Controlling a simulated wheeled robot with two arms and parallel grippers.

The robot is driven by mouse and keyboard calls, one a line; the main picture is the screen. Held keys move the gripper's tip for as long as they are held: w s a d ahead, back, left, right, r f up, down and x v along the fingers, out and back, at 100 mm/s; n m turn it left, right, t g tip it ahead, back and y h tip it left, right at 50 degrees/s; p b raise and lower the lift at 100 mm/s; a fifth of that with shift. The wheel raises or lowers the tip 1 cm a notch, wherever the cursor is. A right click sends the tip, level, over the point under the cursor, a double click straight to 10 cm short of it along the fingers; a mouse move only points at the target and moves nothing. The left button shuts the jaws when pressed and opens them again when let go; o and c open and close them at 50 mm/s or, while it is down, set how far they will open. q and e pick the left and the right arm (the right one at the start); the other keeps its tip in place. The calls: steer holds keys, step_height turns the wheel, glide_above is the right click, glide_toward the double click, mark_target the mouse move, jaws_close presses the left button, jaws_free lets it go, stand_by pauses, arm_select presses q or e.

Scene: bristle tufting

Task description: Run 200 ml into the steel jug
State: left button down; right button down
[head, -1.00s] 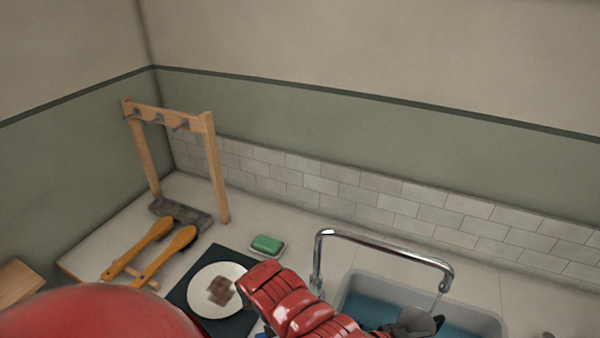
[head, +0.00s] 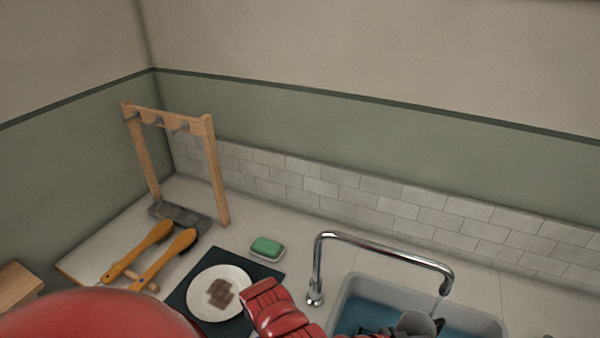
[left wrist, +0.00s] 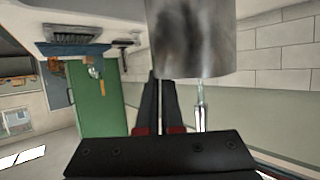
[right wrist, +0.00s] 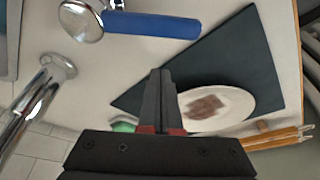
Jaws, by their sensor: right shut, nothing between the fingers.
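The steel jug (head: 415,323) shows grey at the bottom of the head view, at the sink, below the tap (head: 385,248). A thin pale line hangs below the spout towards it; I cannot tell its fill. In the left wrist view the jug (left wrist: 195,38) is large, at the tips of my left gripper (left wrist: 160,78), which looks shut on it. My right gripper (right wrist: 160,75) is shut and empty over the counter. Above it in that view lies a blue lever (right wrist: 152,23) on a chrome knob (right wrist: 80,20); the gripper is apart from it.
The sink (head: 490,322) holds blue water. A plate (head: 205,300) with a brown piece lies on a dark mat (head: 183,300). A green soap (head: 266,246) is behind it.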

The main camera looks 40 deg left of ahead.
steer(key=shift+s+d+f, duration=0.15)
steer(key=shift+d, duration=0.35)
steer(key=shift+s+d, duration=0.4)
steer(key=shift+s, duration=0.1)
steer(key=shift+s+d, duration=0.35)
steer(key=shift+d, duration=0.1)
steer(key=shift+s+d+r, duration=0.15)
steer(key=shift+s+r, duration=0.05)
steer(key=shift+r, duration=0.05)
steer(key=shift+d, duration=0.1)
steer(key=shift+s, duration=0.1)
steer(key=shift+d+n, duration=0.1)
steer(key=shift+n, duration=0.2)
